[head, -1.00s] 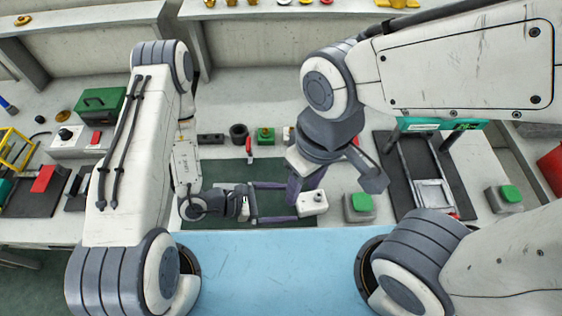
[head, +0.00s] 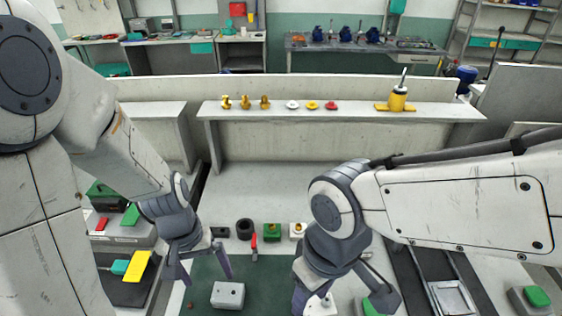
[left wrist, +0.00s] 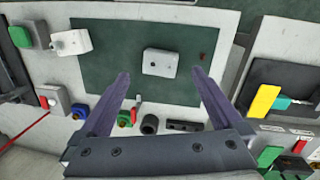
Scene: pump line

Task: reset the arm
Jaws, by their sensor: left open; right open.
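My left gripper (head: 205,274) is open and empty and points down over the left part of the green mat (head: 205,300). In the left wrist view its two dark fingers (left wrist: 158,76) are spread wide. A white block (head: 228,294) with small holes lies on the mat near the left fingers, apart from them; it also shows in the left wrist view (left wrist: 160,62). My right gripper (head: 312,298) is open, low at the bottom edge and partly hidden by its own wrist. A second white block (left wrist: 72,42) lies at the mat's edge, close to the right fingers.
Behind the mat stand a black ring (head: 245,229), a red-handled tool (head: 254,246) and a green block (head: 272,231). A raised shelf (head: 350,112) at the back holds yellow, white and red parts and a yellow pump (head: 397,98). A tray with a yellow piece (head: 137,266) is at left.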

